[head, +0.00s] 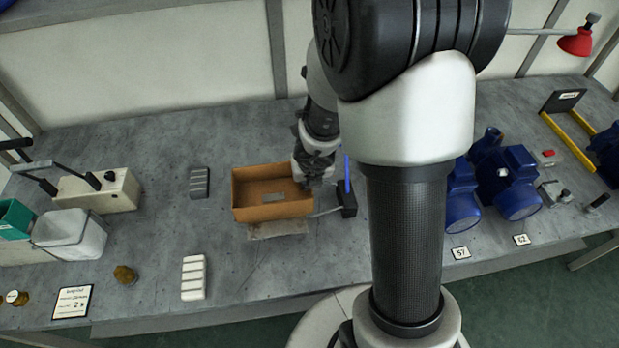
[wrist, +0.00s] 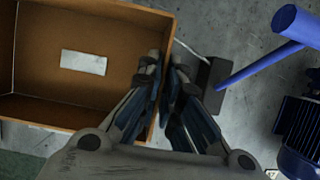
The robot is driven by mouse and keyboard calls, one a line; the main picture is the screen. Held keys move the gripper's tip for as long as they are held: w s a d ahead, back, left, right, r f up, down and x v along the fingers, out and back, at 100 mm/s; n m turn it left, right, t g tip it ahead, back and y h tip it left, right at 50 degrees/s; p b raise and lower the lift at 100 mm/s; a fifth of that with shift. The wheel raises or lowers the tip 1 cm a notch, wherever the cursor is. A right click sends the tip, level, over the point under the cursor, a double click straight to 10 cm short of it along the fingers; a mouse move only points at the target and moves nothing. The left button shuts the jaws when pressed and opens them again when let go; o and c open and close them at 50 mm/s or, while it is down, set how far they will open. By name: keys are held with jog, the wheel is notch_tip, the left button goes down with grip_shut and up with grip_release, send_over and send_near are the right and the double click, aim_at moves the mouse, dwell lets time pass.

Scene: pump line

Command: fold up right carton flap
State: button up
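The open brown carton (head: 241,206) stands on the grey bench, and it fills the left of the wrist view (wrist: 95,97). A small pale label lies inside it. My gripper (head: 317,172) is at the carton's right side. In the wrist view my gripper's fingertips (wrist: 167,60) are close together around the upright right edge, one inside and one outside. I cannot tell whether they press on it. The right flap is not seen hanging outward, and I cannot tell it apart from the right wall. A paler piece, perhaps a flap (head: 278,230), lies low at the carton's front.
A black block (wrist: 211,85) with a blue bar (wrist: 262,62) stands close to the carton's right. Blue pumps (head: 518,185) stand farther right. A grey ribbed piece (head: 199,182) and a white one (head: 193,277) lie left, with clear bench around them.

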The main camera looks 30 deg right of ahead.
jog(key=o, duration=0.4)
jog(key=shift+c, duration=0.2)
